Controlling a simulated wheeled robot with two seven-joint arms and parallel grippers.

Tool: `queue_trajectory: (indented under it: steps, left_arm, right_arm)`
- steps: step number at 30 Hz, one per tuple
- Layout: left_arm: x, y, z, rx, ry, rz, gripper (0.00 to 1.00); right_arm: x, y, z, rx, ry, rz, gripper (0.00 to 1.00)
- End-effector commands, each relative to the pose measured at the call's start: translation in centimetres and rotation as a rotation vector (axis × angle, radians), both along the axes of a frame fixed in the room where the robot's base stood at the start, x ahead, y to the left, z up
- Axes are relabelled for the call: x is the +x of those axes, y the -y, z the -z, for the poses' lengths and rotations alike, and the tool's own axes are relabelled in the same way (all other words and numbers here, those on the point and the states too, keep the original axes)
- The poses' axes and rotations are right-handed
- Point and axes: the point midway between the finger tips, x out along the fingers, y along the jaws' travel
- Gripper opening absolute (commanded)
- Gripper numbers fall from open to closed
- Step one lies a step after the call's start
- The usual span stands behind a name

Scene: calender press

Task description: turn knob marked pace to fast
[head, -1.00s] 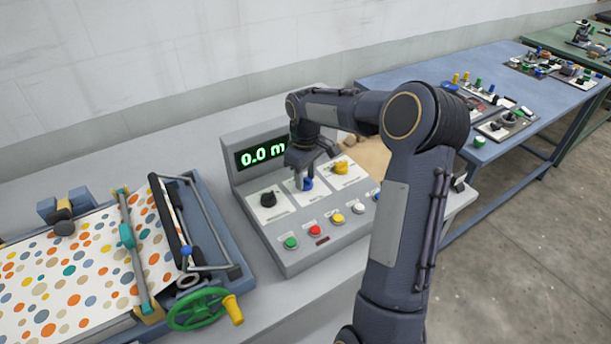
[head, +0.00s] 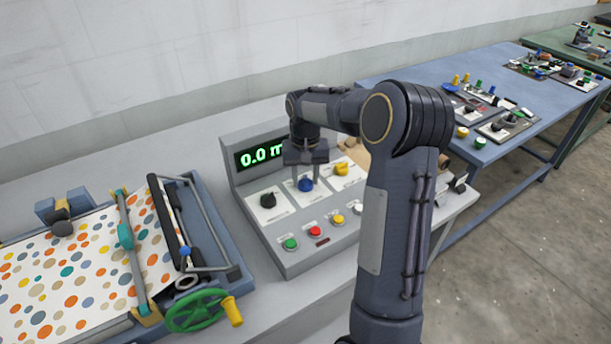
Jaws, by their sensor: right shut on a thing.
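The grey control box (head: 281,240) carries a row of three knobs on white plates: a black knob (head: 268,200), a blue knob (head: 306,184) and a yellow knob (head: 341,169). The plate lettering is too small to read, so I cannot tell which knob is marked pace. My right gripper (head: 306,173) points down over the middle plate and is shut on the blue knob, with a finger on either side of it. My left gripper is out of view.
A display (head: 260,154) reads "0.0 m", its right part hidden by my arm. Push buttons, including a green one (head: 290,244) and a red one (head: 315,231), line the box front. At left stands a press with dotted sheet (head: 70,275) and green handwheel (head: 197,311).

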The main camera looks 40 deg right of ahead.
Motion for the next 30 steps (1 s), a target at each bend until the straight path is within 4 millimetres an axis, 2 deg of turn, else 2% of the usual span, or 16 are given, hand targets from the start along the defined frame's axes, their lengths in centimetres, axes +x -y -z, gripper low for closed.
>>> queue_trajectory:
  steps: [9,21,22,26,30]
  left_arm:
    - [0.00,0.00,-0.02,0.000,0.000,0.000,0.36]
    - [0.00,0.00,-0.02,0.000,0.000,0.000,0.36]
    - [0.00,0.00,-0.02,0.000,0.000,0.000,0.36]
    - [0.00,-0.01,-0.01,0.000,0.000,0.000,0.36]
    - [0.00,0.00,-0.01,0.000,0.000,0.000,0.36]
  right_arm:
    - [0.12,0.05,-0.12,-0.002,0.005,0.073,0.14]
    - [0.11,0.07,-0.13,-0.002,0.005,0.079,0.14]
    - [0.11,0.07,-0.13,-0.002,0.005,0.079,0.39]
    - [0.08,0.05,-0.10,-0.001,0.004,0.078,0.56]
    - [0.05,0.03,-0.06,-0.001,0.003,0.078,0.58]
